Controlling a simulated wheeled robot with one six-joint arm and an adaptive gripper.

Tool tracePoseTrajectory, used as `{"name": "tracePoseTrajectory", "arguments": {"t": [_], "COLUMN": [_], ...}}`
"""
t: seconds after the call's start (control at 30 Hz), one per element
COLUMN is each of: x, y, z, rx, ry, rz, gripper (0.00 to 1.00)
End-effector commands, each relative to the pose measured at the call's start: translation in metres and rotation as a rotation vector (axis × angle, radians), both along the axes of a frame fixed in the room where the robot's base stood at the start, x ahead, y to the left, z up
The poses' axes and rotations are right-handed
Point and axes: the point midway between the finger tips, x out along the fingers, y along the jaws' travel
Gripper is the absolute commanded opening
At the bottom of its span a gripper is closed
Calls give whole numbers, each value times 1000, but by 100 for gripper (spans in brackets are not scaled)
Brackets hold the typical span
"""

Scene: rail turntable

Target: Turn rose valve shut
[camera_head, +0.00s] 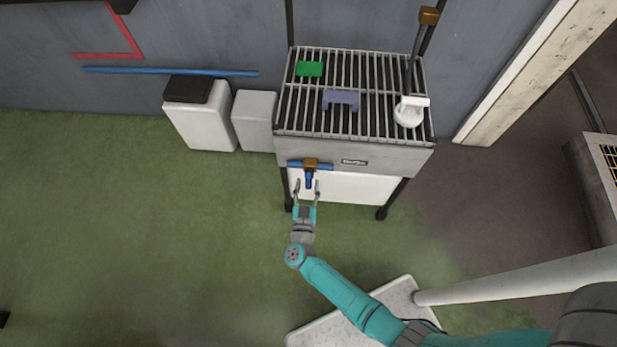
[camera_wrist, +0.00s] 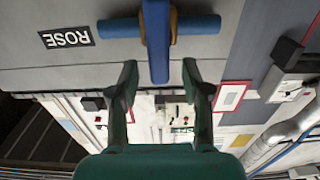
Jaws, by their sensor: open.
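The rose valve has a brass body (camera_head: 311,162) on a short blue pipe (camera_head: 326,167) at the front of the grill-like stand. Its blue lever (camera_head: 309,180) points toward me, crosswise to the pipe. In the wrist view the lever (camera_wrist: 157,45) hangs from the brass body, with the blue pipe (camera_wrist: 200,24) running sideways behind it. A label reading ROSE (camera_wrist: 66,38) shows upside down beside it. My gripper (camera_head: 307,187) is open, with one finger on each side of the lever's end. In the wrist view the gripper (camera_wrist: 159,72) shows gaps on both sides of the lever.
The slatted stand top (camera_head: 370,120) holds a green block (camera_head: 309,69), a purple-blue block (camera_head: 341,99) and a white piece (camera_head: 409,111) on a dark rod. Two white bins (camera_head: 203,120) stand left of it.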

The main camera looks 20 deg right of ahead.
Motion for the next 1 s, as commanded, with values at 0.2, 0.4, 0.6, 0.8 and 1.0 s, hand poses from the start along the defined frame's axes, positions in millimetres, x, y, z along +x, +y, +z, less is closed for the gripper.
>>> {"name": "tracePoseTrajectory", "arguments": {"t": [0.2, 0.4, 0.6, 0.8, 1.0], "x": [21, 28, 28, 28, 28], "y": [-13, -17, -17, -17, -17], "z": [0, -1, -1, 0, -1], "rx": [0, 0, 0, 0, 2], "ry": [1, 1, 1, 1, 0], "rz": [-1, 0, 1, 1, 1], "gripper": [48, 48, 48, 3, 0]}}
